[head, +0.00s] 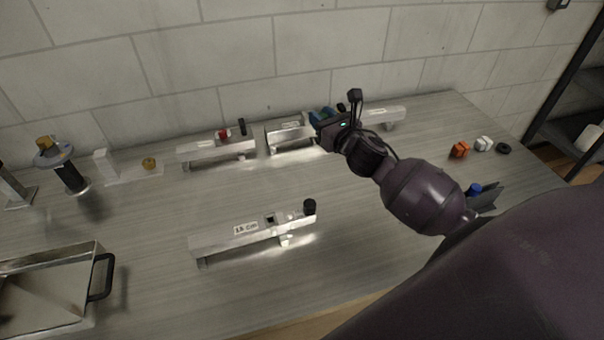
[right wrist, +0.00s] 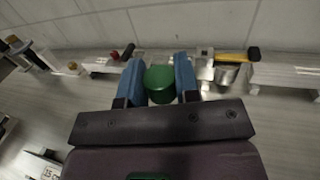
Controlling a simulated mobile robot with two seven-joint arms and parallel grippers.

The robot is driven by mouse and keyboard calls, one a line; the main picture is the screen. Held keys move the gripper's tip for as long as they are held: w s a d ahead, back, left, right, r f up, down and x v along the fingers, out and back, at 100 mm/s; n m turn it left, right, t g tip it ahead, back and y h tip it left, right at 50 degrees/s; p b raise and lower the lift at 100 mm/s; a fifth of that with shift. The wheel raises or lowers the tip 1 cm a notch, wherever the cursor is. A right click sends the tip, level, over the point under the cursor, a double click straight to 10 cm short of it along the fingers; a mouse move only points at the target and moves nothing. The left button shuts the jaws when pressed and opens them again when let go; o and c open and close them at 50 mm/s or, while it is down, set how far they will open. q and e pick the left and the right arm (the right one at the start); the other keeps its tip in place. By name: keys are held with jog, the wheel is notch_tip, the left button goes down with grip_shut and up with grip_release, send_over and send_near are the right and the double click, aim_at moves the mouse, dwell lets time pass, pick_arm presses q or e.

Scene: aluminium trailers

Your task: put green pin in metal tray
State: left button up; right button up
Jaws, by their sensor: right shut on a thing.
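My right gripper (head: 321,116) is at the back of the table, above or at the row of aluminium trailers. In the right wrist view its blue fingers (right wrist: 159,82) are shut on the green pin (right wrist: 159,86), whose round green top shows between them. The pin's lower part is hidden, so I cannot tell whether it is clear of the trailer. In the head view the gripper hides most of the pin. The metal tray (head: 52,256), with a black handle, is at the front left, partly cut off by the picture edge. My left gripper is not in view.
An aluminium trailer (head: 225,239) with a black knob stands mid-table; another (head: 205,151) with a red piece stands at the back. Orange (head: 459,150) and white (head: 484,144) pieces lie at the right. A brick wall (head: 230,50) bounds the back. The table left of centre has free room.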

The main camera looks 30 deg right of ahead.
notch_tip(320, 180, down, 17)
jog(key=shift+w+r+b, duration=0.1)
jog(key=shift+b, duration=0.8)
jog(key=shift+f, duration=0.25)
jog(key=o, duration=0.9)
jog(key=shift+r, duration=0.1)
